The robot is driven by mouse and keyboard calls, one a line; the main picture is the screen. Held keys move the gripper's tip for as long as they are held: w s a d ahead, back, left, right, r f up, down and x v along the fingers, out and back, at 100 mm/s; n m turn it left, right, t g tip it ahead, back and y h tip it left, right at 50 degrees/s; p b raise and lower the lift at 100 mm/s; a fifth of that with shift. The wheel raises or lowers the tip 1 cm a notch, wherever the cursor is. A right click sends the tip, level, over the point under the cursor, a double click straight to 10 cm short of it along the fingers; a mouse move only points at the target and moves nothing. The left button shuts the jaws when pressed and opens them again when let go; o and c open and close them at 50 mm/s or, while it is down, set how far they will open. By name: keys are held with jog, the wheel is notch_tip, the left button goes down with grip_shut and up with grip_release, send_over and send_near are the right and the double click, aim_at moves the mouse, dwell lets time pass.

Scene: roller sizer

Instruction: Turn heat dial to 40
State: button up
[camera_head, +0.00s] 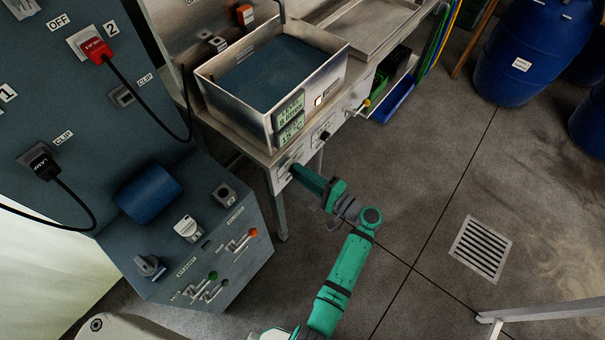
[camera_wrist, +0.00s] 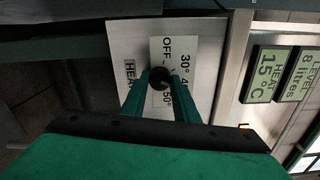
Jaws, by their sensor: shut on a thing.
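The heat dial (camera_wrist: 160,76) is a small dark round knob on a pale plate marked HEAT (camera_wrist: 127,62). Its scale label (camera_wrist: 172,50) shows OFF, 30° and 50°, with a partly covered 4 between. I cannot make out a pointer on the knob. My gripper (camera_wrist: 157,88) is shut on the dial, one green finger on each side. In the head view my gripper (camera_head: 297,171) reaches the front face of the metal bench and hides the dial. The displays (camera_wrist: 282,76) read level 8 litres and heat 15 °C.
A metal tank (camera_head: 334,73) of dark liquid stands on the bench above the dial. Another dark knob (camera_head: 325,135) sits to the right on the bench front. A blue-grey control cabinet (camera_head: 215,265) with switches stands at left. Open floor with a drain (camera_head: 481,248) lies right.

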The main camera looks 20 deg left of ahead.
jog(key=shift+d, duration=0.1)
jog(key=o, duration=1.1)
jog(key=shift+w, duration=0.1)
jog(key=shift+c, duration=0.2)
jog(key=v, duration=1)
jog(key=shift+d, duration=0.25)
jog(key=shift+d, duration=0.1)
